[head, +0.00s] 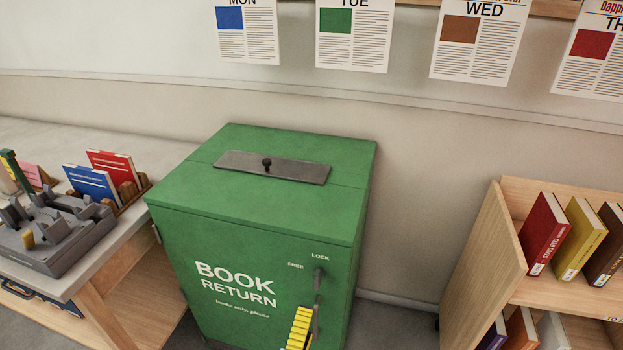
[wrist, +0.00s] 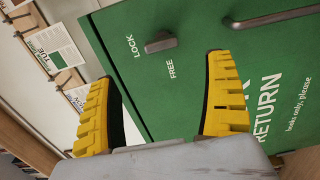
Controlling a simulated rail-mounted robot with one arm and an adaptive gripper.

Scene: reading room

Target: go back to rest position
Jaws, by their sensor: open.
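My gripper (wrist: 160,105) is open and empty in the wrist view, with its two yellow ridged fingers spread apart. In the head view part of one yellow finger (head: 299,328) shows at the bottom, in front of the cabinet's right side. The green book return cabinet (head: 225,240) stands in the middle of the head view and fills much of the wrist view (wrist: 200,75). Its latch handle (head: 318,278) is by the FREE and LOCK labels, and the latch also shows in the wrist view (wrist: 161,42), beyond the fingers.
A table (head: 100,262) at left holds a grey fixture (head: 50,245) and a blue book (head: 93,183) and red book (head: 115,165) in a rack. A wooden shelf (head: 485,255) with several books stands at right. Sheets (head: 355,38) hang on the wall.

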